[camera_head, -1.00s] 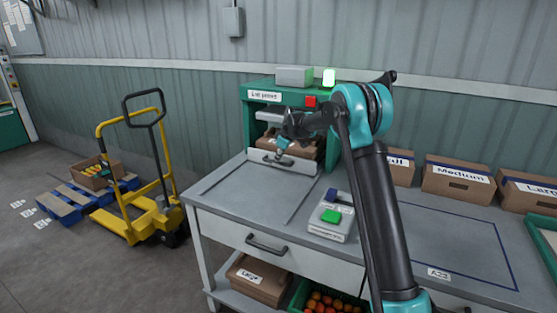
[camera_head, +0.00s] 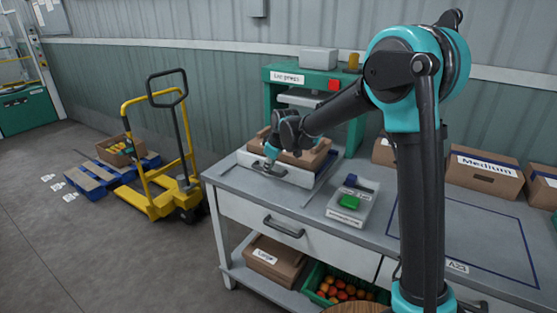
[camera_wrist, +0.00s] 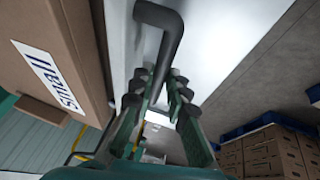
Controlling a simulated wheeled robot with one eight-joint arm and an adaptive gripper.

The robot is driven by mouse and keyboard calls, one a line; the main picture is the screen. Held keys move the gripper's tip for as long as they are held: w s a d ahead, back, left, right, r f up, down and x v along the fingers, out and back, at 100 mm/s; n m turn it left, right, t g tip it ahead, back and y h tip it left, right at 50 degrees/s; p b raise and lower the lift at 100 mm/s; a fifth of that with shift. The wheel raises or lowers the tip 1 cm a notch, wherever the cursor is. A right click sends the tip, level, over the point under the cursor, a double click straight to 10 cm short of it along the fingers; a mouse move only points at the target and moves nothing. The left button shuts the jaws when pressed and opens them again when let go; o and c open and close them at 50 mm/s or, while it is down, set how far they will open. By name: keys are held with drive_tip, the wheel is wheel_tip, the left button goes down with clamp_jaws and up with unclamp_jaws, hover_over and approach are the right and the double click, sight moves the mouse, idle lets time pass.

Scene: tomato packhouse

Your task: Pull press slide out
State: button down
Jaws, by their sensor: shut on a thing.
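The lid press (camera_head: 303,77) is a green frame with a red button at the back of the workbench. Its pale slide (camera_head: 293,179) is out in front of the frame over the bench top, with a cardboard box (camera_head: 314,154) on it. In the wrist view the box (camera_wrist: 52,60) shows a "Small" label. My gripper (camera_head: 271,160) is at the slide's front edge, shut on the dark slide handle (camera_wrist: 168,35). In the wrist view the fingers (camera_wrist: 161,95) close around the bar of that handle.
A control box with a green button (camera_head: 349,203) lies on the bench right of the slide. Cardboard boxes (camera_head: 483,175) stand along the back right. A yellow pallet truck (camera_head: 160,160) stands left of the bench. The front-left bench top is largely clear.

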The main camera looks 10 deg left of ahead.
drive_tip(key=s, duration=0.2)
drive_tip(key=s+a, duration=0.1)
drive_tip(key=s, duration=0.1)
drive_tip(key=s+a, duration=0.1)
drive_tip(key=s, duration=0.1)
drive_tip(key=shift+s+a, duration=0.25)
drive_tip(key=shift+s, duration=0.1)
drive_tip(key=c, duration=1.8)
unclamp_jaws()
drive_tip(key=shift+o, duration=0.2)
drive_tip(key=shift+r, duration=0.1)
drive_tip(key=v, duration=1.2)
